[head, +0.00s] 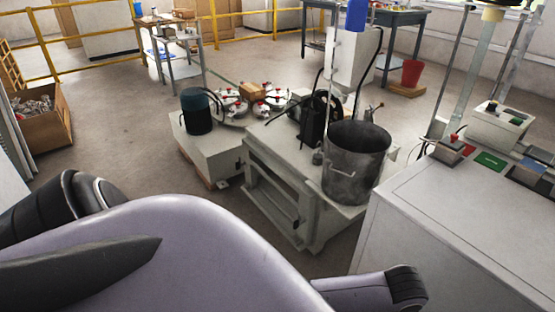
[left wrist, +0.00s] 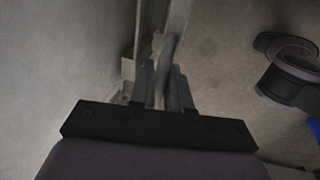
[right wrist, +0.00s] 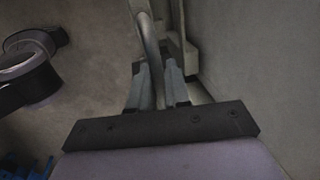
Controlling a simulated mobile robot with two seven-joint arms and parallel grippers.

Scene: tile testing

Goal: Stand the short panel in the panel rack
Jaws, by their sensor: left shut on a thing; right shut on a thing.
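No panel or panel rack can be made out for certain in any view. In the left wrist view my left gripper (left wrist: 163,84) is shut on a grey curved bar (left wrist: 168,48), which runs up between its fingers. In the right wrist view my right gripper (right wrist: 158,82) is shut on a similar grey curved bar (right wrist: 150,42). Each bar lies beside a pale upright frame. I cannot tell whether both bars belong to one thing. Neither gripper can be made out in the head view.
In the head view, a pale stand (head: 285,190) bears a dark metal bucket (head: 356,165). A white bench (head: 450,225) stands at right. Brown floor is open between the crate and the stand.

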